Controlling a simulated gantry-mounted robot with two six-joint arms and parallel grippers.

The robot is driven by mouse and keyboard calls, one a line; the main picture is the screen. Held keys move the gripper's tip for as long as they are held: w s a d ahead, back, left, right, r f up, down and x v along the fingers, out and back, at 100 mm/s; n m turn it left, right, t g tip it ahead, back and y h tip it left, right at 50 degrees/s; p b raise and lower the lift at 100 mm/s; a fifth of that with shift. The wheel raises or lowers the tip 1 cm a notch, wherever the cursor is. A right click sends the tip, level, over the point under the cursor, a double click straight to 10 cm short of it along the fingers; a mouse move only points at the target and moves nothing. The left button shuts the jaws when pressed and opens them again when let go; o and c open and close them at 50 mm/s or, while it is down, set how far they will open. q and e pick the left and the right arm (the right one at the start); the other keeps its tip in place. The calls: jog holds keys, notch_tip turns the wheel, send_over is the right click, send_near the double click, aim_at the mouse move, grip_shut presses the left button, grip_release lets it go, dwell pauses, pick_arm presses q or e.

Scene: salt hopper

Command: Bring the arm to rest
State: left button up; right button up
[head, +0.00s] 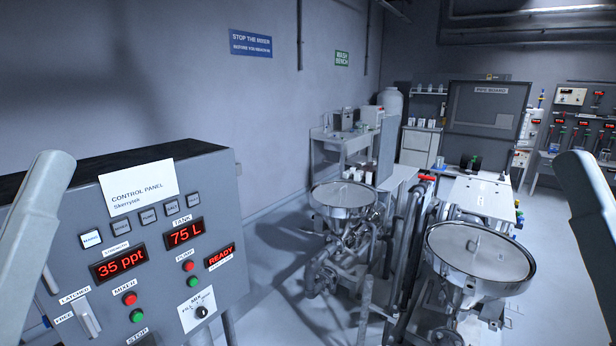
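Part of my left arm (38,225) shows at the left edge, in front of the control panel's left side. Part of my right arm (590,215) shows at the right edge. Neither gripper is in the picture, so I cannot see what they hold or touch. The grey control panel (215,265) stands at the left and shows 35 ppt, 75 L and READY in red. It has red and green buttons, a lever at its lower left and a mix knob (201,311).
Two round metal hoppers, one nearer (480,258) and one farther (343,197), stand on pipework at centre and right. A bench (350,143) stands behind along the wall. A dark board (488,110) is at the back. Bare floor shows between the panel and the farther hopper.

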notch_tip(320, 180, up, 21)
jog(key=p, duration=1.6)
jog(key=shift+f+p, duration=0.2)
jog(key=shift+p, duration=0.2)
